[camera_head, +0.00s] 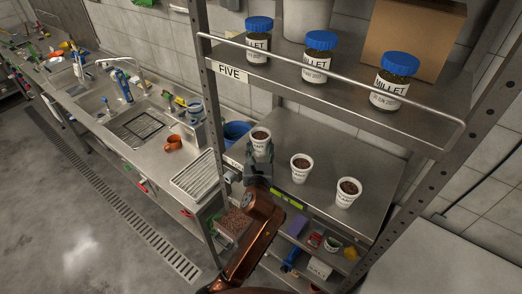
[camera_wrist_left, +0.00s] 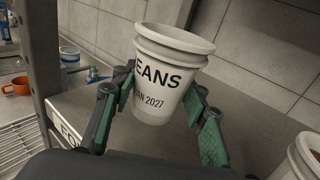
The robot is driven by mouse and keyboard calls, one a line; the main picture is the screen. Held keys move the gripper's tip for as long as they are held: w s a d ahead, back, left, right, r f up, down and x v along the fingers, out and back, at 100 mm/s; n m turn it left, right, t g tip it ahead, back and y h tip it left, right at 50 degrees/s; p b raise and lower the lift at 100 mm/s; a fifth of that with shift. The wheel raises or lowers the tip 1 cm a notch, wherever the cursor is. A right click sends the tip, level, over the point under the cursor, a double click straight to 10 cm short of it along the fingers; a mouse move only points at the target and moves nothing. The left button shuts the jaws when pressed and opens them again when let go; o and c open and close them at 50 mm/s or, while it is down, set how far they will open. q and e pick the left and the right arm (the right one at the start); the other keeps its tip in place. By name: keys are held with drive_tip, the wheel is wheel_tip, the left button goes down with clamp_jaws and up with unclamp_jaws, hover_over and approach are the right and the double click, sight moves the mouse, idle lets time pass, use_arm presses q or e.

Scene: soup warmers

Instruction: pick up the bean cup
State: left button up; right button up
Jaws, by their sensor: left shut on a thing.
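The bean cup (camera_head: 261,134) is white with a brown top in the head view, the leftmost of three cups on the middle shelf. In the left wrist view the bean cup (camera_wrist_left: 172,70) stands close to upright, its label reading "EANS" and "2027". My left gripper (camera_head: 259,160) reaches it from the front of the shelf. In the wrist view the left gripper's green-padded fingers (camera_wrist_left: 160,108) are on both sides of the cup, shut on it. I cannot tell whether the cup's base touches the shelf. My right gripper is not in view.
Two similar cups, one in the middle (camera_head: 301,168) and one at right (camera_head: 347,192), stand on the same shelf (camera_head: 325,140). Millet jars (camera_head: 320,55) stand on the shelf above, behind a rail. A rack post (camera_head: 208,80) is close on the left. A sink counter (camera_head: 150,155) lies beyond it.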

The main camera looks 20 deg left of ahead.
use_arm(q)
drive_tip(key=s+a+r+p, duration=0.1)
drive_tip(key=s+a+r, duration=0.2)
drive_tip(key=s+r, duration=0.8)
drive_tip(key=s+d+f+m+h+b, duration=0.1)
drive_tip(key=s+f, duration=0.6)
drive_tip(key=f, duration=0.7)
drive_tip(key=s+d+f+m+h+b, duration=0.1)
drive_tip(key=s+f+h+b, duration=0.2)
drive_tip(key=f, duration=1.2)
drive_tip(key=s+b, duration=0.3)
drive_tip(key=s, duration=0.1)
drive_tip(key=shift+s+d+f+m+t, duration=0.2)
drive_tip(key=shift+m+t, duration=0.1)
drive_tip(key=shift+m, duration=0.1)
drive_tip(key=shift+a, duration=0.1)
